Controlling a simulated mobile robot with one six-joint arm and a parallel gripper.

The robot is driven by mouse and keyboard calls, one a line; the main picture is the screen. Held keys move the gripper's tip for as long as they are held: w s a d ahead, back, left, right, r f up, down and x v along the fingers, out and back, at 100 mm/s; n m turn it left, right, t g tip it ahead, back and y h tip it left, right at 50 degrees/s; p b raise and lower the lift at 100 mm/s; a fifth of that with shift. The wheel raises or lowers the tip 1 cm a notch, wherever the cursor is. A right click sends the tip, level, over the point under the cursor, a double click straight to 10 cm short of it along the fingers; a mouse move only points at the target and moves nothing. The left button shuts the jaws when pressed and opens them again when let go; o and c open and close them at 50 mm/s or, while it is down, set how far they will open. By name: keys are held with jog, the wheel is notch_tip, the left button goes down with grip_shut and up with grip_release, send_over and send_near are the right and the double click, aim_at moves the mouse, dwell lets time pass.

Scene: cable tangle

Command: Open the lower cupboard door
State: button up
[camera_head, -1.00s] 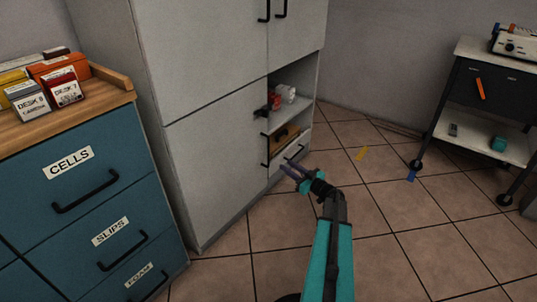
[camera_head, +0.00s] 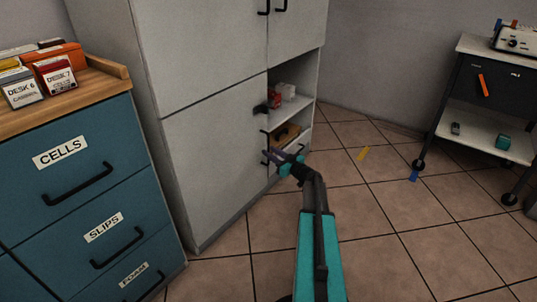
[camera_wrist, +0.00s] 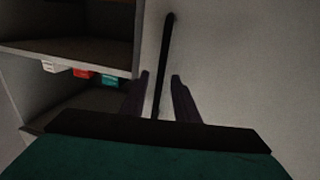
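The lower cupboard door (camera_head: 212,160) is a plain grey panel on the left of the tall cupboard's lower half and looks shut. Its upright black bar handle (camera_head: 265,146) is near its right edge. My gripper (camera_head: 273,156) is at the handle, with purple-grey fingers pointing at it. In the wrist view my gripper (camera_wrist: 160,95) is open, one finger on each side of the handle (camera_wrist: 165,60). Gaps show between bar and fingers. The door (camera_wrist: 245,70) fills the right of that view. The handle's near end is hidden behind the gripper body.
Open shelves (camera_head: 298,112) with red and white items are right of the door. A blue drawer cabinet (camera_head: 110,190) stands at the left front. A grey cart (camera_head: 475,110) is at the right. The tiled floor is mostly free, with yellow (camera_head: 364,153) and blue (camera_head: 414,175) strips.

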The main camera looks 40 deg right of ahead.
jog(key=shift+w+a+b, duration=0.1)
jog(key=shift+w+b, duration=0.2)
jog(key=shift+w, duration=0.8)
grip_shut()
